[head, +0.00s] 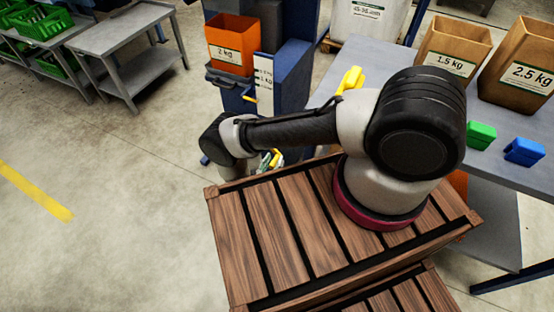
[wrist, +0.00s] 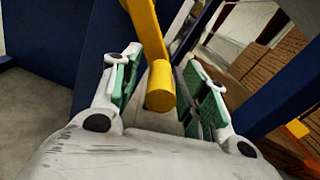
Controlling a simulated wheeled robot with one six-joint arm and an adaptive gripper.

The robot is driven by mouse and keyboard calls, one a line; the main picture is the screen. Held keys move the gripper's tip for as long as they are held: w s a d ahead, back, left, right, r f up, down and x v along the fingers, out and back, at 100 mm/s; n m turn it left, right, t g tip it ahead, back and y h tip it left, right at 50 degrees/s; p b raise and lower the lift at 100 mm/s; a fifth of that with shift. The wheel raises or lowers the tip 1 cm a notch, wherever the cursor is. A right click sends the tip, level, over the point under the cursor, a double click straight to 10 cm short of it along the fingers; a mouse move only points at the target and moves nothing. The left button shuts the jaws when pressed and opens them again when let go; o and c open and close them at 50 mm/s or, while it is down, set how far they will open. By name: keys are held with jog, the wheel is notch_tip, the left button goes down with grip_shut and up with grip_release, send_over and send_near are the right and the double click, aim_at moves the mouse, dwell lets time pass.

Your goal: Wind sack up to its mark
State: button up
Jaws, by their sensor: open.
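An orange bin (head: 232,46) labelled "2 kg" sits at the blue machine (head: 293,70). A white plate with markings (head: 265,80) stands to its right. A short yellow bar (head: 250,98) shows below the bin. In the wrist view a yellow crank arm (wrist: 145,28) ends in a round yellow knob (wrist: 160,88). My gripper (wrist: 165,75) is open, with its green-padded fingers on either side of the knob. Contact cannot be told. In the head view my gripper (head: 270,160) is mostly hidden behind my arm. I cannot tell which thing is the sack being wound.
A slatted wooden crate (head: 250,245) stands in front. A grey table (head: 500,180) at right holds brown sacks (head: 455,50), a green block (head: 481,134), a blue block (head: 524,151) and a yellow item (head: 350,79). A grey trolley (head: 120,45) stands at upper left. The left floor is clear.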

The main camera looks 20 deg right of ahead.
grip_shut()
jog(key=shift+d, duration=0.1)
